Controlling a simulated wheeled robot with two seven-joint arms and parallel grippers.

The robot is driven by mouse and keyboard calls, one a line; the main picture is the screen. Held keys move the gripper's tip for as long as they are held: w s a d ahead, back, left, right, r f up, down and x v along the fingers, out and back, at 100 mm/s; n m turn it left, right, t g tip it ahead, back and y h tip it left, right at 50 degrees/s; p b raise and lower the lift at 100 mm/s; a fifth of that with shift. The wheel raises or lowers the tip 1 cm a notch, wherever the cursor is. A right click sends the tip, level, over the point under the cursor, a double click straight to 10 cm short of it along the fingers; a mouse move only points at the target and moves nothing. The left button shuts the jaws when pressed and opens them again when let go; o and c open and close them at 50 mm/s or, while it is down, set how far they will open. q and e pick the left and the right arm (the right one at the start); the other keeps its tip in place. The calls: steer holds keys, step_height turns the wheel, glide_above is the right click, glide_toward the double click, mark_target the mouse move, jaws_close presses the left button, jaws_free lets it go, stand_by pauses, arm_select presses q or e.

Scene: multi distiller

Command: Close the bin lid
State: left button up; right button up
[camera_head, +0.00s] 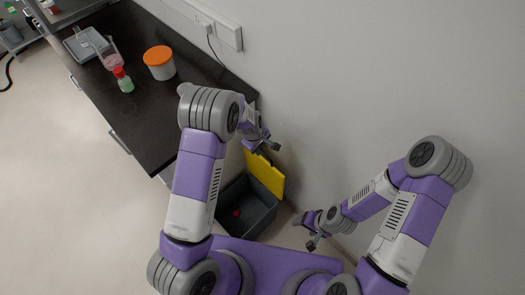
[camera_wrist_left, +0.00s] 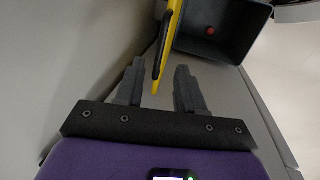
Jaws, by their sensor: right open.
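The dark grey bin (camera_head: 262,228) stands on the floor by the wall. Its yellow lid (camera_head: 265,178) is open and stands up along the wall side. My left gripper (camera_head: 268,146) is just above the lid's top edge. In the left wrist view the fingers of my left gripper (camera_wrist_left: 158,72) are apart, and the yellow lid (camera_wrist_left: 172,35) shows edge-on in the gap between them. I cannot tell whether they touch it. The bin (camera_wrist_left: 228,62) shows at the upper right. My right gripper (camera_head: 307,231) is open and empty, to the right of the bin.
A small red object (camera_head: 236,213) lies inside the bin. The wall (camera_head: 350,90) is close behind the lid.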

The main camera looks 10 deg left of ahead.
mark_target(264, 155)
arm_select(q)
steer(key=b+x, duration=0.1)
steer(key=x, duration=0.5)
steer(key=shift+f, duration=0.4)
jaws_close()
